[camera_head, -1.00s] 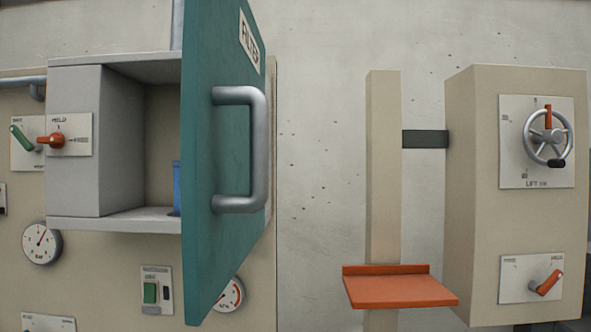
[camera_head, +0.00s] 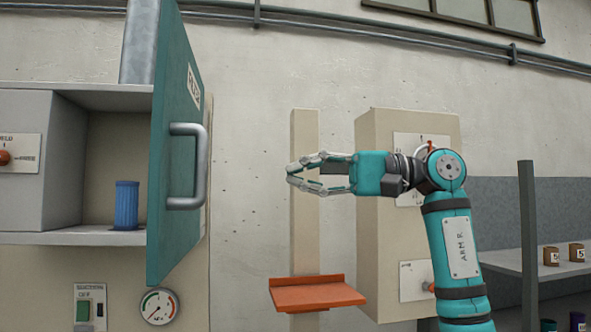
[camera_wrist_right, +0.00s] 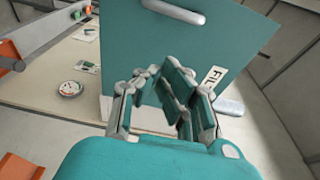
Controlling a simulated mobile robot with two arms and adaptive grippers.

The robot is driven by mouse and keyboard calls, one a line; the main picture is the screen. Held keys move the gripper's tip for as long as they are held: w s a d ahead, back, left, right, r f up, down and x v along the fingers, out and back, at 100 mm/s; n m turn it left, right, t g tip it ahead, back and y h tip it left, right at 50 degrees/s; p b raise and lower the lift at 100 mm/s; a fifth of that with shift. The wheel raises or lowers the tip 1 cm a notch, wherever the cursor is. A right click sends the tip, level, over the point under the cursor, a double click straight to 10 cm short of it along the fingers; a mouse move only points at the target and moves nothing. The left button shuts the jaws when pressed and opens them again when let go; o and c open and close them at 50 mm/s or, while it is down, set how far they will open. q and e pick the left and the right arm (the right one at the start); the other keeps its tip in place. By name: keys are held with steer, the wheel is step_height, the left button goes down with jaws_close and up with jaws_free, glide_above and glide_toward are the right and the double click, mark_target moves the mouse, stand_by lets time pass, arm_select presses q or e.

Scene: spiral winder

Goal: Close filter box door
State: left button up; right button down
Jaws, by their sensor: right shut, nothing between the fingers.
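The filter box (camera_head: 62,238) is at the left in the head view. Its teal door (camera_head: 165,240) stands wide open, with a grey bar handle (camera_head: 203,166) on its face. A blue ribbed cylinder (camera_head: 126,205) stands inside on the box floor. My right gripper (camera_head: 291,175) is to the right of the door, apart from it, shut and empty, pointing left at about handle height. In the right wrist view, the door (camera_wrist_right: 215,40) and handle (camera_wrist_right: 174,11) show beyond the fingers (camera_wrist_right: 160,95). My left gripper is not in view.
An orange shelf (camera_head: 318,296) sits on a beige post below my right gripper. A beige cabinet (camera_head: 370,240) stands behind my right arm. A gauge (camera_head: 160,306) is below the door. A side shelf (camera_head: 500,262) with small boxes is at far right.

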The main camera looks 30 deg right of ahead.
mark_target(199, 151)
arm_select(q)
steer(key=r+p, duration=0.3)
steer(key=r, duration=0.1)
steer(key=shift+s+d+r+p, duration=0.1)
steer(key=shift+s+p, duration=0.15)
steer(key=shift+p, duration=0.1)
arm_select(e)
steer(key=w+a, duration=0.1)
steer(key=a, duration=0.9)
steer(key=shift+w+a+r, duration=0.15)
steer(key=shift+w+a, duration=0.1)
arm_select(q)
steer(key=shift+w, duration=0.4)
arm_select(e)
steer(key=shift+w, duration=0.1)
